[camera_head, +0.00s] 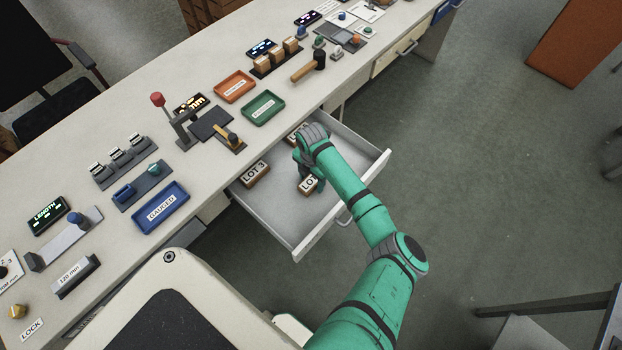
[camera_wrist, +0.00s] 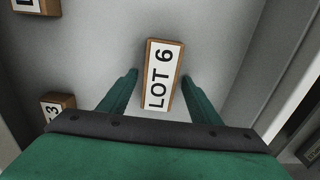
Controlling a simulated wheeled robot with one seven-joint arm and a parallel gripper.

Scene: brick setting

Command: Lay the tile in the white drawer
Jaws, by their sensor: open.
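The white drawer (camera_head: 284,229) stands pulled out from the bench, and my gripper (camera_head: 309,180) is down inside it. In the wrist view my gripper (camera_wrist: 152,100) is open. A wooden tile labelled LOT 6 (camera_wrist: 162,77) lies on the drawer floor between the fingertips, with a gap on each side. In the head view this tile (camera_head: 308,186) is partly hidden by my gripper. A tile labelled LOT 3 (camera_head: 255,174) lies at the drawer's left, and another tile (camera_head: 296,136) lies at the back, partly covered by my arm.
The bench holds a green tray (camera_head: 265,108), an orange tray (camera_head: 234,86) and a blue tray labelled GAUGED (camera_head: 161,208). The drawer's front left floor is bare.

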